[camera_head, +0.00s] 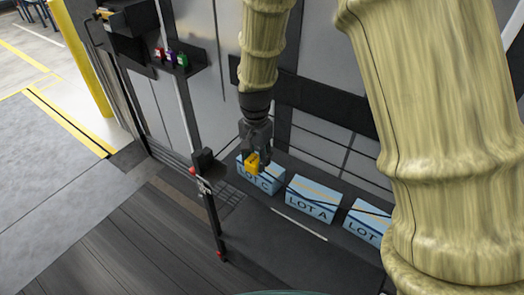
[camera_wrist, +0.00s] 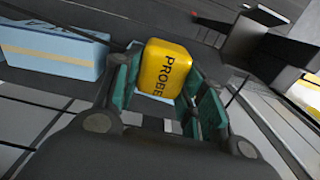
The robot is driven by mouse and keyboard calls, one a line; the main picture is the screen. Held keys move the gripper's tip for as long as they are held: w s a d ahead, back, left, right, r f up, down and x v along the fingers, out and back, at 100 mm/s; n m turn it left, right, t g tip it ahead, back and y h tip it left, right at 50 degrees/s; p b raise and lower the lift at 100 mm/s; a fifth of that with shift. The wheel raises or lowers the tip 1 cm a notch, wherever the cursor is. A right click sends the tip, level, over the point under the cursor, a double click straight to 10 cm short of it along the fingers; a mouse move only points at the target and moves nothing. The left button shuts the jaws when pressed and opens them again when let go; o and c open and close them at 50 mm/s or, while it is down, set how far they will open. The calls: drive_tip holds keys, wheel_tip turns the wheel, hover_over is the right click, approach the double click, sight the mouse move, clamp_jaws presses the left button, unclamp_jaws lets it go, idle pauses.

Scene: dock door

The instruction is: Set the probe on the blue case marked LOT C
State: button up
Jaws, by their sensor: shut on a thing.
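The yellow probe (camera_head: 252,163), a block lettered PROBE, is between the fingers of my gripper (camera_head: 256,148). The wrist view shows the probe (camera_wrist: 166,68) gripped by the green-padded fingers of my gripper (camera_wrist: 163,88). The blue case marked LOT C (camera_head: 262,181) stands directly below or behind the probe in the head view. The probe and fingers hide part of its top and lettering. I cannot tell whether the probe touches it. In the wrist view a blue case (camera_wrist: 50,52) lies left of the probe; its label is not readable.
The blue LOT A case (camera_head: 313,200) and another blue case (camera_head: 366,222) stand in a row to the right. A dark post (camera_head: 207,190) with a box-like head is close on the left. A shelf (camera_head: 176,64) with small coloured items is on the wall.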

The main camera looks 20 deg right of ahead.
drive_tip(key=w+d, duration=0.2)
drive_tip(key=w, duration=0.1)
drive_tip(key=w+d+p, duration=0.1)
drive_tip(key=w, duration=0.1)
drive_tip(key=shift+w+d+f, duration=0.15)
drive_tip(key=shift+d+f, duration=0.05)
drive_tip(key=shift+f, duration=0.05)
drive_tip(key=shift+f+p, duration=0.5)
drive_tip(key=shift+f, duration=1.3)
drive_tip(key=o, duration=1.1)
drive_tip(key=shift+f, duration=0.15)
wheel_tip(320, 180, up, 12)
drive_tip(key=shift+r+b, duration=0.2)
drive_tip(key=shift+b, duration=0.85)
